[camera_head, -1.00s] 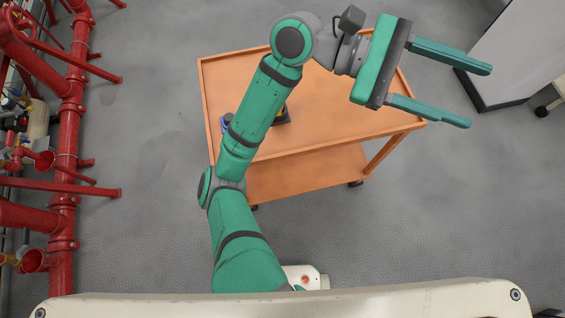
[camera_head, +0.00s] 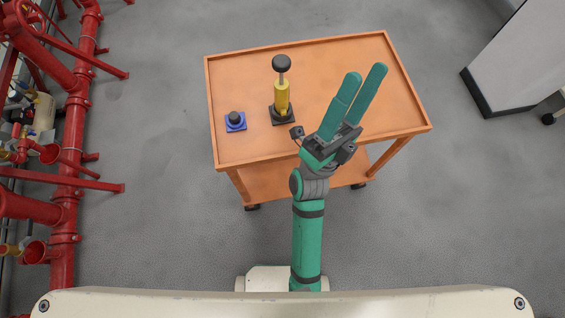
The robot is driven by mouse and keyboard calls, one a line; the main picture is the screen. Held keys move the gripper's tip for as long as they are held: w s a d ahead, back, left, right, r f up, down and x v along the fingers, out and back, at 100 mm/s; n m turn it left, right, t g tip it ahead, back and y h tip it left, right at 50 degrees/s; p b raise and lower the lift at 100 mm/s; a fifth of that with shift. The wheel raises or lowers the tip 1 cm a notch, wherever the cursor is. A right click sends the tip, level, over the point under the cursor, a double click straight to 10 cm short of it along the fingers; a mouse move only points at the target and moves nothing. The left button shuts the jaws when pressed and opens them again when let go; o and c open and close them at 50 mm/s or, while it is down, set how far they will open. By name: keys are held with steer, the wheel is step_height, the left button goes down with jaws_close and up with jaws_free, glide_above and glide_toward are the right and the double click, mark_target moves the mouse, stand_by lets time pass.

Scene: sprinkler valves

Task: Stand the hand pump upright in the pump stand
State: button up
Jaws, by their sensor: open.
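The hand pump (camera_head: 282,94) has a yellow body, a grey rod and a black knob on top. It stands upright on the orange cart. Its lower end is at a black square base (camera_head: 284,117), which looks like the pump stand; I cannot tell how deep it sits. My gripper (camera_head: 365,75) is open and empty, above the cart to the right of the pump and apart from it. Its two green fingers point up and right in the picture.
A blue square block with a black knob (camera_head: 235,121) sits on the orange cart (camera_head: 330,47) left of the pump. The cart's right half is bare. Red pipes (camera_head: 66,160) run along the left; a white cabinet (camera_head: 515,60) stands right.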

steer(key=s+a+f+n+g+y, duration=0.2)
steer(key=s+a+f+n+y, duration=0.1)
steer(key=f+n+y, duration=0.5)
steer(key=s+a+f+n+g+y, duration=0.2)
steer(key=s+a+f+n+y, duration=0.15)
steer(key=f+n, duration=0.45)
steer(key=s+a+f+n+g+y, duration=0.25)
steer(key=f+n+y, duration=0.35)
steer(key=f, duration=0.5)
steer(key=s+a+f+g, duration=0.3)
steer(key=s+f, duration=0.3)
steer(key=s, duration=0.2)
steer(key=shift+s+f+n+y, duration=0.2)
steer(key=shift+f+n+y, duration=0.1)
steer(key=shift+y, duration=0.05)
